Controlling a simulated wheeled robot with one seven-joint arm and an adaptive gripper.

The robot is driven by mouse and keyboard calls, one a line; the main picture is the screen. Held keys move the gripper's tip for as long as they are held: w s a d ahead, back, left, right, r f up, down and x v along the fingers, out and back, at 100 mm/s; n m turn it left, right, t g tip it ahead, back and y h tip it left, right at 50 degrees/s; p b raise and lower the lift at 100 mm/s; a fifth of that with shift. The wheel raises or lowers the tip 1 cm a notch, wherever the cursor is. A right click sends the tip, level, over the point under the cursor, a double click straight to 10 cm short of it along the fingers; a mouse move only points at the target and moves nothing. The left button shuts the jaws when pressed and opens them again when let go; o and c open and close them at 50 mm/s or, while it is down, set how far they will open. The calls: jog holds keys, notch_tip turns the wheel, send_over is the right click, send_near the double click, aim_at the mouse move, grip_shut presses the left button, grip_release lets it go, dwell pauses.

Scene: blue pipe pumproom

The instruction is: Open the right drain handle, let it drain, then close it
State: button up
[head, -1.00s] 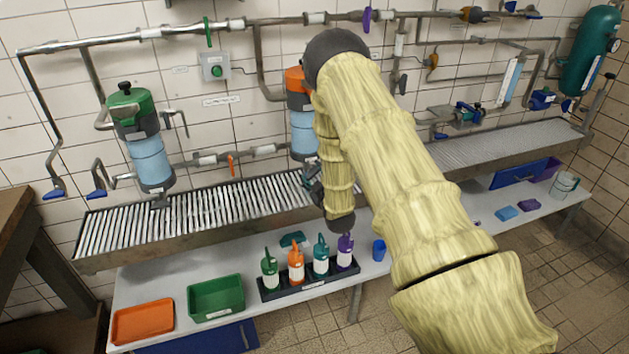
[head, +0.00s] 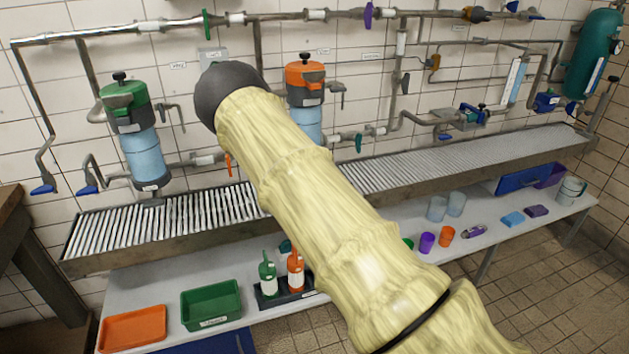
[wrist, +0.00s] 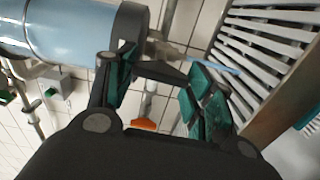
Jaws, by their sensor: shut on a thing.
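The right filter, with an orange head (head: 305,75) and a light blue bowl, hangs on the wall behind my arm. Its bowl (wrist: 60,30) lies sideways across the upper left of the wrist view, ending in a dark bottom cap (wrist: 130,25). A small drain fitting (wrist: 168,48) leaves the cap. A thin light blue streak (wrist: 220,62), looking like water, runs from its tip towards the slatted grate. My gripper (wrist: 162,88) is beside the drain, its green-padded fingers shut on a dark handle bar (wrist: 165,72), partly hidden. My arm hides the gripper in the head view.
The grate trough (head: 180,225) runs along the wall under the filters. An orange lever (wrist: 143,124) on a pipe is close to my gripper. The left filter (head: 145,155) stands clear. Bottles (head: 268,275) and trays sit on the bench below.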

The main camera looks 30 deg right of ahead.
jog(key=shift+n, duration=0.5)
jog(key=o, duration=1)
jog(key=shift+o, duration=0.2)
jog(key=v, duration=1.2)
jog(key=shift+s+f, duration=0.1)
jog(key=shift+f, duration=0.1)
